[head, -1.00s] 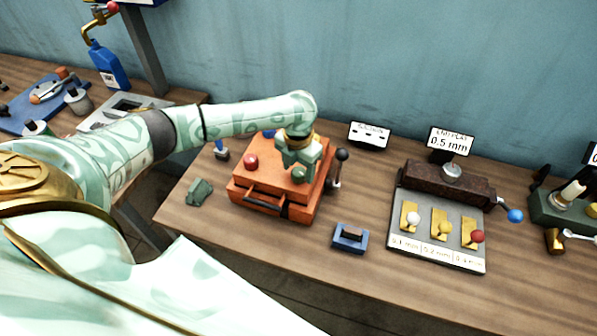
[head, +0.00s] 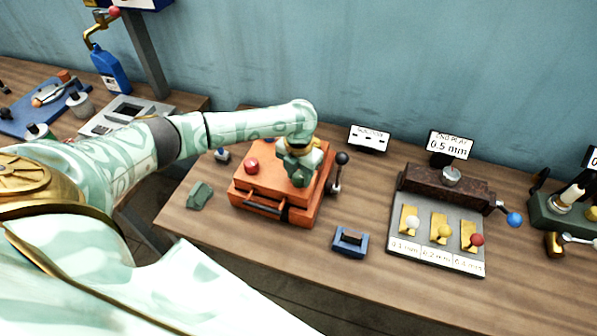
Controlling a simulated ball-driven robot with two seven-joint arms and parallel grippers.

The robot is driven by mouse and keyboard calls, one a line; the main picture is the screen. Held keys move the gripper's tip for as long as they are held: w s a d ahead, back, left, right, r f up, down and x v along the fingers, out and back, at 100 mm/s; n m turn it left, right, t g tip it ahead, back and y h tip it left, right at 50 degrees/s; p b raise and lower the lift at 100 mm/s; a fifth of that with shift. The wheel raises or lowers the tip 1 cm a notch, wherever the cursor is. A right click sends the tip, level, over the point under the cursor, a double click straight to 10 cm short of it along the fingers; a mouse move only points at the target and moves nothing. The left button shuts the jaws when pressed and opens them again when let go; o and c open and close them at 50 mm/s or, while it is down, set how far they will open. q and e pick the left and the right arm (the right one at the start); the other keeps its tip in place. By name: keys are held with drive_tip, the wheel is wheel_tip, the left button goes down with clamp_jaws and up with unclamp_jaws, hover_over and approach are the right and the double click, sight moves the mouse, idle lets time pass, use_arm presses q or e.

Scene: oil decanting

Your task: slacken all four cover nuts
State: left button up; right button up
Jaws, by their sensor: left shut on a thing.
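The orange cover box (head: 243,190) stands on the bench with a dark handle (head: 264,208) on its front. A red cover nut (head: 251,165) sits at the left of its top. My left gripper (head: 298,178) points down onto the front right of the top, shut on a cover nut that its fingers hide almost wholly. The other nuts at the back are hidden behind my arm or hard to make out. My right gripper is not in view.
A black-knobbed lever (head: 341,159) stands close to the box's right side. A green block (head: 199,195) lies to its left and a blue block (head: 350,241) to its front right. A gauge stand (head: 437,230) is farther right.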

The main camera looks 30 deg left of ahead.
use_arm(q)
drive_tip(key=n+p, duration=0.5)
drive_tip(key=shift+r, duration=0.25)
drive_tip(key=n+p, duration=0.4)
drive_tip(key=n, duration=0.1)
drive_tip(key=n+p, duration=0.1)
drive_tip(key=n, duration=0.2)
drive_tip(key=shift+f, duration=0.1)
drive_tip(key=n+p, duration=0.2)
drive_tip(key=n, duration=0.1)
drive_tip(key=shift+n, duration=0.4)
drive_tip(key=n+p, duration=0.1)
drive_tip(key=n, duration=0.2)
drive_tip(key=shift+w+f+n+p, duration=0.1)
drive_tip(key=shift+n+p, duration=0.4)
drive_tip(key=shift+n, duration=1.2)
drive_tip(key=o, duration=1)
